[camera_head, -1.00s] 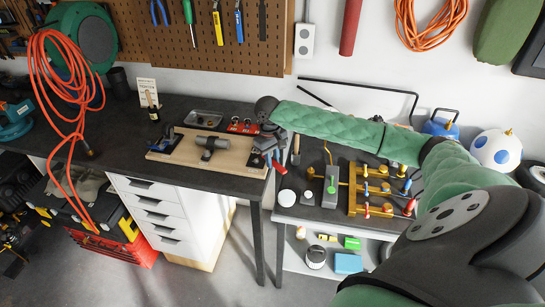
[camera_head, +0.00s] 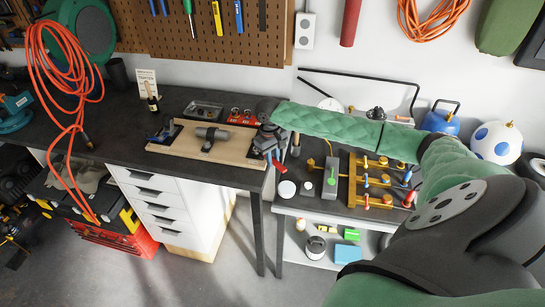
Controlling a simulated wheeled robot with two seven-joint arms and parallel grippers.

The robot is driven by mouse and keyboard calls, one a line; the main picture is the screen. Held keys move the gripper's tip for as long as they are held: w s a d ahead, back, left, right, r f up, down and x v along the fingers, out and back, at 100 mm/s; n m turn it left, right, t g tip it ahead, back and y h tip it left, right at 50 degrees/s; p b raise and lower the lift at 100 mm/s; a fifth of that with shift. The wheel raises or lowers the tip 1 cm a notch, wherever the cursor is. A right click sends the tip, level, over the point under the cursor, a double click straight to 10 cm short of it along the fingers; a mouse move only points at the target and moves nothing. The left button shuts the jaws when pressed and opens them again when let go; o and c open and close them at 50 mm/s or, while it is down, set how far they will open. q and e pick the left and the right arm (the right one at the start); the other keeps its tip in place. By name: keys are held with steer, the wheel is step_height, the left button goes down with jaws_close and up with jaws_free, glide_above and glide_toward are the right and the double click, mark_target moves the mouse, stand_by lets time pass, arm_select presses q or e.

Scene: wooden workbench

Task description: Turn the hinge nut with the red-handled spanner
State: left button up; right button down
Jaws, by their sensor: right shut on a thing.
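My right gripper (camera_head: 276,157) is at the right end of the left workbench, just off the right edge of a light wooden board (camera_head: 228,153). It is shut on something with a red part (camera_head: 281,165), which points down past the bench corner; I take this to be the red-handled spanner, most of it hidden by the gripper. On the board stand a dark grey cylinder on a bracket (camera_head: 212,134) and a black fitting at the left end (camera_head: 165,131). I cannot make out which part is the hinge nut. My left gripper is not in view.
Behind the board are a metal tray (camera_head: 204,110) and a red holder (camera_head: 243,117). A second bench at right carries a grey block (camera_head: 331,183) and a yellow rack with red and blue handles (camera_head: 367,185). A gap separates the benches. The left bench's front strip is clear.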

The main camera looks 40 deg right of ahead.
steer(key=shift+f, duration=0.6)
stand_by(0.9)
steer(key=shift+w+a+f+m, duration=0.1)
steer(key=shift+a+m, duration=0.85)
steer(key=shift+m, duration=0.15)
steer(key=shift+w+a+m, duration=0.2)
steer(key=shift+a+m, duration=0.8)
steer(key=shift+m, duration=0.2)
